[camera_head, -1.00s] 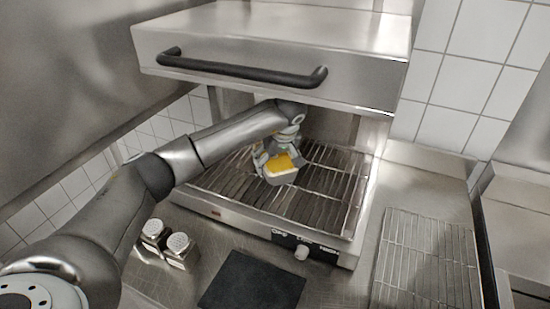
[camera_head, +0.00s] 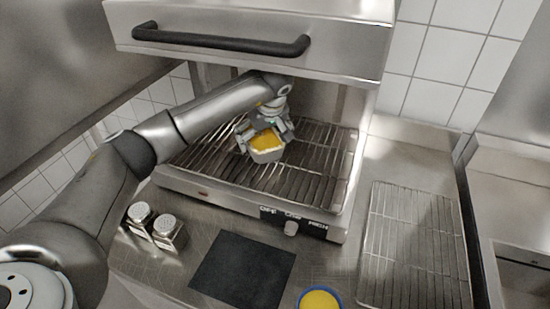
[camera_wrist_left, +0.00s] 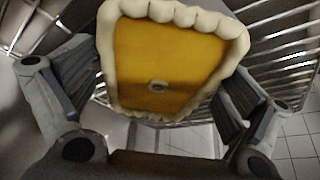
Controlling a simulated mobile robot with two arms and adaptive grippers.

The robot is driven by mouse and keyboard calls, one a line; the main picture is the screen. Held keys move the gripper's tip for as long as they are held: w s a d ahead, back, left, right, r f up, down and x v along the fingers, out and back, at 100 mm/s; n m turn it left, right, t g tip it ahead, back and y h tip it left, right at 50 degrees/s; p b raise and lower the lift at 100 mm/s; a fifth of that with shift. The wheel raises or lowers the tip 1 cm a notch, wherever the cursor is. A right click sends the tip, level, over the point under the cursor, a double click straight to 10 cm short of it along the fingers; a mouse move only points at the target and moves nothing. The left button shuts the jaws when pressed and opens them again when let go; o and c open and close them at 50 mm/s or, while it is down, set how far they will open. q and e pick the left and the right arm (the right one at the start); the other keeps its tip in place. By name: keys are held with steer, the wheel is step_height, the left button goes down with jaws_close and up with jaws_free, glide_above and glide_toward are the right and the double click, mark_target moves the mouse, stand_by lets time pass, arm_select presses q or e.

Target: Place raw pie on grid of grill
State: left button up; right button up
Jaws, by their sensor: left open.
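My left gripper (camera_head: 265,135) is open around the pie, one finger on each side. In the left wrist view the pie (camera_wrist_left: 160,55) fills the middle between the spread fingers of the gripper (camera_wrist_left: 155,95). My right gripper is out of view.
The grill's hood with a black handle (camera_head: 220,42) hangs above my left arm. Salt and pepper shakers (camera_head: 153,226), a dark mat (camera_head: 243,270), a yellow round item with a blue rim (camera_head: 320,299) and a wire rack (camera_head: 415,245) are on the counter in front and right.

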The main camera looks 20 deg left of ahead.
arm_select(q)
steer(key=s+d+b, duration=0.1)
steer(key=s+d, duration=0.2)
steer(key=d, duration=0.1)
steer(key=s+d+b, duration=0.1)
steer(key=s+d, duration=0.3)
steer(key=shift+s+f+b, duration=0.1)
steer(key=shift+f+b, duration=0.05)
steer(key=shift+b, duration=0.15)
steer(key=shift+s+d, duration=0.15)
